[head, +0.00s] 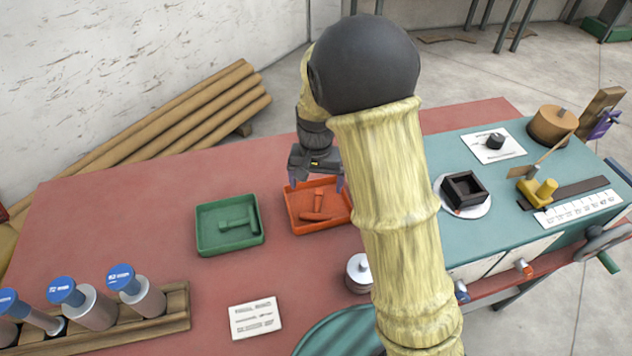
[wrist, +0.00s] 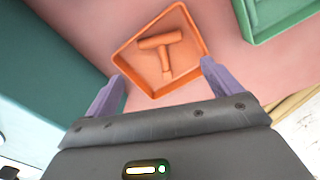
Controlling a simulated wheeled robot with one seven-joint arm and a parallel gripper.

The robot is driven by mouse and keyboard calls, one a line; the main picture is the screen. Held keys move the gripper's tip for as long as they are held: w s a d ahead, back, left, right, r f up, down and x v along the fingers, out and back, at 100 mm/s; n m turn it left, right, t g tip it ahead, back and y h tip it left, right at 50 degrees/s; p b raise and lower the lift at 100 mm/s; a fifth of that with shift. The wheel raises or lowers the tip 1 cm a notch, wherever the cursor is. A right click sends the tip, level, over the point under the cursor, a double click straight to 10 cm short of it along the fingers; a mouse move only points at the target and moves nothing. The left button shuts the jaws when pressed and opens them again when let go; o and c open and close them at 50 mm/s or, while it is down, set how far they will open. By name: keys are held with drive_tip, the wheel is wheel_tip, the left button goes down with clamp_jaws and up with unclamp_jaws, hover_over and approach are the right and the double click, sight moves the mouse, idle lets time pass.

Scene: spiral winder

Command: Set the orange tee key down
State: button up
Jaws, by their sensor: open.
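The orange tee key (head: 318,205) lies in the orange tray (head: 303,231) on the red tabletop. In the wrist view the tee key (wrist: 164,52) rests on the floor of the orange tray (wrist: 122,64), its crossbar toward the upper left and its stem pointing down. My gripper (head: 315,184) is over the far edge of the orange tray. In the wrist view my gripper (wrist: 157,82) has its two lilac fingers wide apart with nothing between them. The tee key is clear of both fingers.
A green tray (head: 204,242) with a green tee key (head: 236,222) sits left of the orange tray. A wooden rack (head: 165,322) with blue-capped cylinders stands front left. A white card (head: 255,318) lies in front. My arm hides part of the table's middle.

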drive_tip(key=s+d+r+n+t, duration=0.1)
drive_tip(key=s+d+r, duration=0.1)
drive_tip(key=s+d, duration=0.3)
drive_tip(key=s+d+r+n+t, duration=0.1)
drive_tip(key=s+d+r, duration=0.2)
drive_tip(key=s+d, duration=0.3)
drive_tip(key=s, duration=0.3)
drive_tip(key=shift+s+d+r+t, duration=0.2)
drive_tip(key=shift+s+r+t, duration=0.1)
drive_tip(key=shift+s, duration=0.1)
drive_tip(key=shift+c, duration=0.4)
